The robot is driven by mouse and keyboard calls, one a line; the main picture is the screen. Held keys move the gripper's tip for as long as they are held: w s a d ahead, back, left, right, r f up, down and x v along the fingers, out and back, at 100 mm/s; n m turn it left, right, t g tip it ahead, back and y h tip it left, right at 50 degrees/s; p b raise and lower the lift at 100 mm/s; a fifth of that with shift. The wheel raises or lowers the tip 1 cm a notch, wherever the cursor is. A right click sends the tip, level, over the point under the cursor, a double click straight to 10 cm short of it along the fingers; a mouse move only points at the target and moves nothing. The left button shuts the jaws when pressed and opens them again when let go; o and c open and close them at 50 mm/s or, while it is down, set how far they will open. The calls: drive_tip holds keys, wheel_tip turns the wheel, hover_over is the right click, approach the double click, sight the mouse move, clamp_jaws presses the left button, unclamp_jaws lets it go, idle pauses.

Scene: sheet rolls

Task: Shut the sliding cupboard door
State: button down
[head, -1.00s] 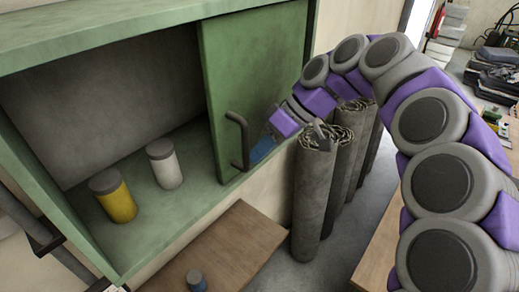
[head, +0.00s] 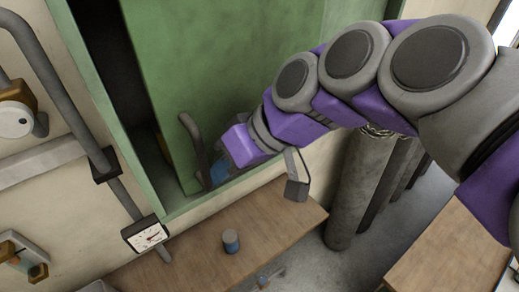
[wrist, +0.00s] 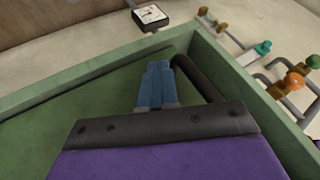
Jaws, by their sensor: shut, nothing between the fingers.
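The green sliding door (head: 230,70) covers most of the cupboard opening. A narrow dark gap (head: 110,60) shows between its left edge and the green cupboard frame (head: 85,80). The dark curved handle (head: 190,135) stands near the door's left edge, and also shows in the wrist view (wrist: 195,78). My gripper (head: 218,170), with blue fingers, is shut and empty on the right side of the handle, close against it; I cannot tell whether they touch. The wrist view shows the blue fingers (wrist: 157,85) together beside the handle. The cans inside are mostly hidden.
A wooden table (head: 270,222) with a small blue-topped can (head: 231,241) stands below the cupboard. Grey sheet rolls (head: 362,185) stand upright at right. Pipes and a gauge (head: 147,236) are on the wall at left.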

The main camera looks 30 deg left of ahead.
drive_tip(key=shift+s+a, duration=0.25)
drive_tip(key=shift+s, duration=0.4)
drive_tip(key=shift+s+a, duration=0.25)
drive_tip(key=shift+s, duration=0.35)
drive_tip(key=shift+s+a, duration=0.25)
drive_tip(key=shift+s, duration=0.4)
